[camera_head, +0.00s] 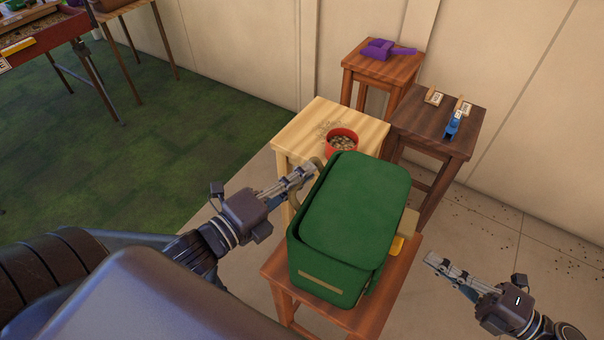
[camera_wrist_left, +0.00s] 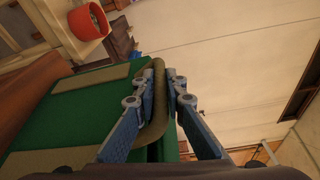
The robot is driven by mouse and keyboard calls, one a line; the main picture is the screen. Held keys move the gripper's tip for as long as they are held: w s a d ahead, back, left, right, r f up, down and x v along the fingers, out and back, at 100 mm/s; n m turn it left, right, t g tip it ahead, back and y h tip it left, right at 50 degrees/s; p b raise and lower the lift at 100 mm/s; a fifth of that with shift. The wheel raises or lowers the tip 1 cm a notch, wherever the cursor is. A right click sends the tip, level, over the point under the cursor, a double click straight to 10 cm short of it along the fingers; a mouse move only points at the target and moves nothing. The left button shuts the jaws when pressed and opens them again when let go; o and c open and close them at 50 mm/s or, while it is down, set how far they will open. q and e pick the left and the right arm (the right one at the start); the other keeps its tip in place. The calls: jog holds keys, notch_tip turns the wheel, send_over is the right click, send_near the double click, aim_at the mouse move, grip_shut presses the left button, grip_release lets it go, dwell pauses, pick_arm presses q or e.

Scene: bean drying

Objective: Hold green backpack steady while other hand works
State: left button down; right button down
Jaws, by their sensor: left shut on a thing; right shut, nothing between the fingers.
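The green backpack (camera_head: 352,215) stands on a reddish wooden stool (camera_head: 383,318), its lid lying over the top. A tan handle loop shows on its left side. My left gripper (camera_head: 308,172) is shut on that handle (camera_wrist_left: 158,90), at the backpack's upper left in the head view. The left wrist view shows the handle between the fingers and the green side (camera_wrist_left: 75,110) below. My right gripper (camera_head: 432,262) is shut and empty, to the right of the backpack and apart from it. The inside of the backpack is hidden.
A light wooden stool (camera_head: 298,136) behind the backpack bears a red bowl (camera_head: 328,149) of bean-like pieces. A dark stool (camera_head: 425,128) holds a blue item (camera_head: 453,124) and small tagged pieces. A purple object (camera_head: 378,48) lies on the rear stool. Open floor lies at right.

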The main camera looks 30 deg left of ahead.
pick_arm(q)
jog(key=shift+f, duration=0.15)
jog(key=c, duration=1.9)
grip_release()
jog(key=shift+a, duration=0.1)
jog(key=shift+s, duration=0.1)
